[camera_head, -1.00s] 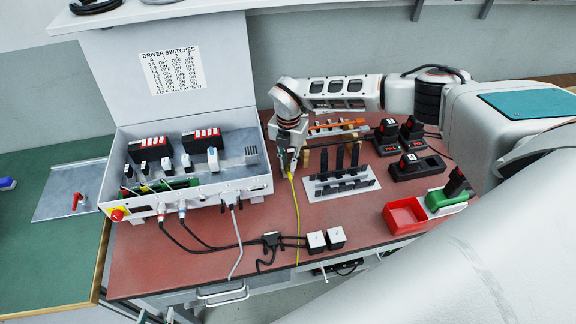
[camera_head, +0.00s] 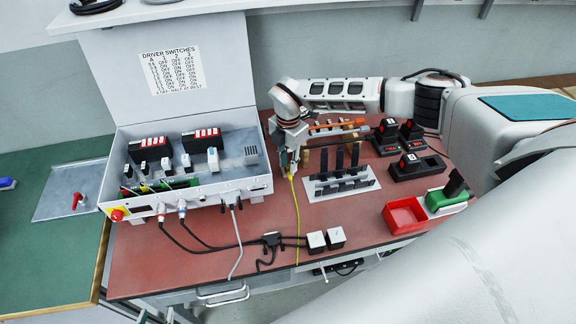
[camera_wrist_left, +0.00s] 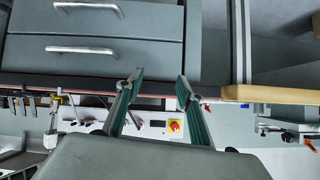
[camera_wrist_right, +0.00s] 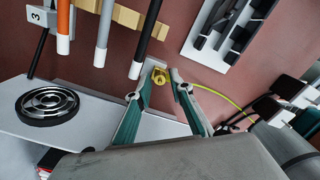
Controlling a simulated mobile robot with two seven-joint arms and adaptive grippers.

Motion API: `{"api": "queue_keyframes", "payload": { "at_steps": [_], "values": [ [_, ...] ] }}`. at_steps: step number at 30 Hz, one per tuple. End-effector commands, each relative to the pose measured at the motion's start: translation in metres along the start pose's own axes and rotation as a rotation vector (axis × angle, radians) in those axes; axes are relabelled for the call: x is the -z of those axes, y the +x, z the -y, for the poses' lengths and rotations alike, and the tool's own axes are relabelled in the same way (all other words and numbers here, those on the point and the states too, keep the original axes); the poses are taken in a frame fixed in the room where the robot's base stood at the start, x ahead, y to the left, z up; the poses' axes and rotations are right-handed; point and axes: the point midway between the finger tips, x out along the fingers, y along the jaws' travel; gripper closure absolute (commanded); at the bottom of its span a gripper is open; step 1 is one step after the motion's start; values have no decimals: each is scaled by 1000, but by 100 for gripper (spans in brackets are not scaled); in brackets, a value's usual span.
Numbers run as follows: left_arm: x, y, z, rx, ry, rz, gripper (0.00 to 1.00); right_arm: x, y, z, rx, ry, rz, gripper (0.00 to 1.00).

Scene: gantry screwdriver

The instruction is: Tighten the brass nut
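The brass nut (camera_wrist_right: 160,76) is small and yellow-gold, low at the side of the grey unit, in the right wrist view. My right gripper (camera_wrist_right: 162,80) has its two fingertips on either side of it, a short way apart; whether both touch it is unclear. In the head view my right gripper (camera_head: 287,160) points down beside the right side of the grey control box (camera_head: 230,190), and hides the nut. A yellow cable (camera_head: 297,215) runs from under it. My left gripper (camera_wrist_left: 160,80) is open and empty, facing the drawers and the table edge; it is outside the head view.
A rack of black bits (camera_head: 345,186) and a holder with screwdriver-like rods stand right of the right gripper.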

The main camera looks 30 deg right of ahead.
Motion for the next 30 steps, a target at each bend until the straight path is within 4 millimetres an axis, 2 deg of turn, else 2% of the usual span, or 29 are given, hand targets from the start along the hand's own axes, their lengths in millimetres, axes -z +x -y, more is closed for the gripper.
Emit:
{"api": "queue_keyframes", "payload": {
  "at_steps": [12,22,30],
  "values": [
    [0,0,0,0,0,0,62,0,0,0,0,-518,1,78],
    [0,0,0,0,0,0,62,0,-1,-1,-1,-728,1,78],
    [0,0,0,0,0,0,62,0,-1,0,0,-1084,1,78]
  ]
}}
